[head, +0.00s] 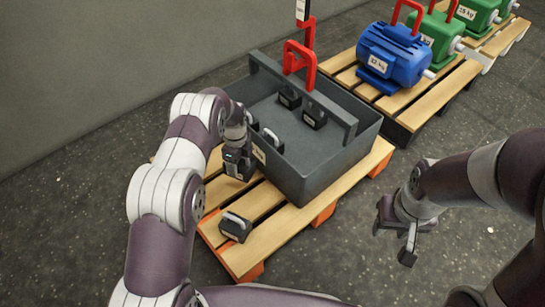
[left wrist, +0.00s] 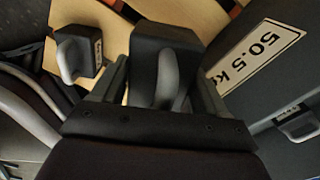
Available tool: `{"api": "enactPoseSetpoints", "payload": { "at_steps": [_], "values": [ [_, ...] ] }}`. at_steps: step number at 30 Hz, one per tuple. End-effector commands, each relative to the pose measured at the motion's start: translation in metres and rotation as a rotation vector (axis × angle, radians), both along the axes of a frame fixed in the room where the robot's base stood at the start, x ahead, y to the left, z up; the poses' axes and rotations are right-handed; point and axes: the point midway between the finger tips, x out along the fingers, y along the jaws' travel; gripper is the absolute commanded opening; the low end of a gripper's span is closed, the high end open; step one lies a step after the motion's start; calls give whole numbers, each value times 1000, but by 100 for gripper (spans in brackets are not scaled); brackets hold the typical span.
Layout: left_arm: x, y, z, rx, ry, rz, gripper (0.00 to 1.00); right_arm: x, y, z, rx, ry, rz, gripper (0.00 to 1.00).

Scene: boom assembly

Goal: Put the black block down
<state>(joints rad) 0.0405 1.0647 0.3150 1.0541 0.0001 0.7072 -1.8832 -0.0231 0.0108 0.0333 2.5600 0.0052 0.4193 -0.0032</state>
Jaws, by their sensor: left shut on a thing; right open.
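My left gripper (head: 238,160) is shut on a black block (left wrist: 165,45) by its grey handle, just left of the grey crate's near-left wall. The block sits between the two fingers in the left wrist view. It is over or on the wooden pallet (head: 262,236); whether it touches the slats I cannot tell. A second black block (head: 235,228) with a grey handle rests on the pallet's front corner, and also shows in the left wrist view (left wrist: 80,55). My right gripper (head: 393,238) is open and empty above the floor.
The grey crate (head: 330,165) on the pallet holds several black blocks (head: 314,118); its label (left wrist: 252,55) reads 50.5 kg. A red hook (head: 299,58) is at its handle bar. A blue motor (head: 393,56) and green motors (head: 437,38) stand on pallets behind. Pallet slats between the blocks are bare.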

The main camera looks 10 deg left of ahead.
Motion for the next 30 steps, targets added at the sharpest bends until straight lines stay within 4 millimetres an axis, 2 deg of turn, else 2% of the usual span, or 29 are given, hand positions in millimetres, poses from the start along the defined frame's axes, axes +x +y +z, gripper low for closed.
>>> {"api": "enactPoseSetpoints", "payload": {
  "at_steps": [1, 4, 12, 18, 26, 30],
  "values": [
    [4, 2, 1, 1, -12, -20, 0, 0, 0, -2, 0, 0, 0, 43],
    [-2, 11, -9, 1, -12, -41, 0, 0, 0, -9, 0, 0, 0, 43],
    [-37, 58, -47, 2, -9, -40, 0, 0, 0, -39, 0, 0, 0, 43],
    [-57, 86, -65, 2, -10, -41, 0, 0, 0, -55, 0, 0, 0, 43],
    [-65, 96, -74, 3, -10, -43, 0, 0, 0, -63, 0, 0, 0, 43],
    [-65, 96, -95, 2, -10, -43, 0, 0, 0, -79, 0, 0, 0, 43]
  ]
}}
